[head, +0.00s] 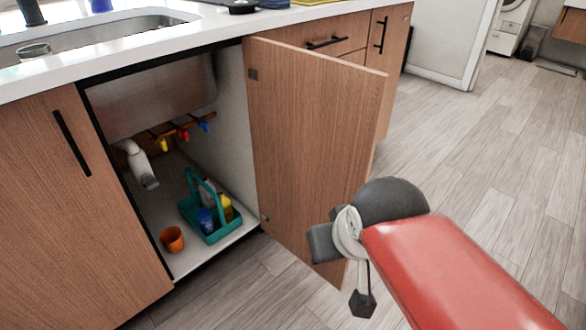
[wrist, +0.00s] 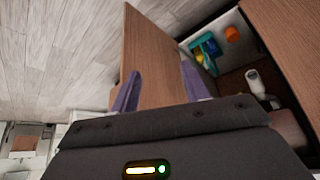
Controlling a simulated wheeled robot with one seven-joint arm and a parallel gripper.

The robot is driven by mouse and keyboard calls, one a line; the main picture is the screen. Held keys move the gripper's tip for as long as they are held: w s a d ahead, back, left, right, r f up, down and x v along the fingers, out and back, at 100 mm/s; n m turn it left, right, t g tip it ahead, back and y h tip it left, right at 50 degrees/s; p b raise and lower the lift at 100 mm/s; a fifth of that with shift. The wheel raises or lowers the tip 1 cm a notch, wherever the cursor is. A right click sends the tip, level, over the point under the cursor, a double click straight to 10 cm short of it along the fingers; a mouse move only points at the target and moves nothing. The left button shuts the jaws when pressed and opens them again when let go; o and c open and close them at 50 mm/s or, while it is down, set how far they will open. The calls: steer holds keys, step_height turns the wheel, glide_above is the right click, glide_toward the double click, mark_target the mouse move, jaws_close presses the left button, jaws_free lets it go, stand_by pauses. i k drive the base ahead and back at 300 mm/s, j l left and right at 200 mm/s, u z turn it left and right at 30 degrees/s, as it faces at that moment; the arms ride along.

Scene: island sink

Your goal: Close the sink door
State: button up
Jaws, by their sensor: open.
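The sink door (head: 310,130) is a brown wood panel under the sink, swung wide open on its hinges at the right side of the cabinet opening. Its inner face shows in the head view. My gripper (wrist: 160,72) is open and empty in the wrist view, with purple fingers spread. The door (wrist: 152,55) appears between and beyond the fingers there; I cannot tell whether they touch it. In the head view my gripper (head: 325,243) is in front of the door's lower free corner, with its fingers not clearly visible.
Inside the cabinet are a teal caddy (head: 212,225) with bottles, an orange cup (head: 172,240) and a white drain pipe (head: 142,165). A closed door (head: 75,215) is on the left. The sink (head: 95,35) is above. Open wooden floor (head: 480,160) lies to the right.

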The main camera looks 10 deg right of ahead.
mark_target(315, 118)
steer(key=i+l+u, duration=0.15)
steer(key=l+u, duration=0.2)
steer(key=l, duration=0.15)
steer(key=i+l+u, duration=0.1)
steer(key=l+u, duration=0.2)
steer(key=l, duration=0.25)
steer(key=l+u, duration=0.35)
steer(key=l, duration=0.2)
steer(key=l+u, duration=0.35)
steer(key=l, duration=0.2)
steer(key=k+l+u, duration=0.15)
steer(key=l+u, duration=0.2)
steer(key=l, duration=0.2)
steer(key=k+l+u, duration=0.3)
steer(key=l, duration=0.2)
steer(key=k+u, duration=0.2)
steer(key=k, duration=0.15)
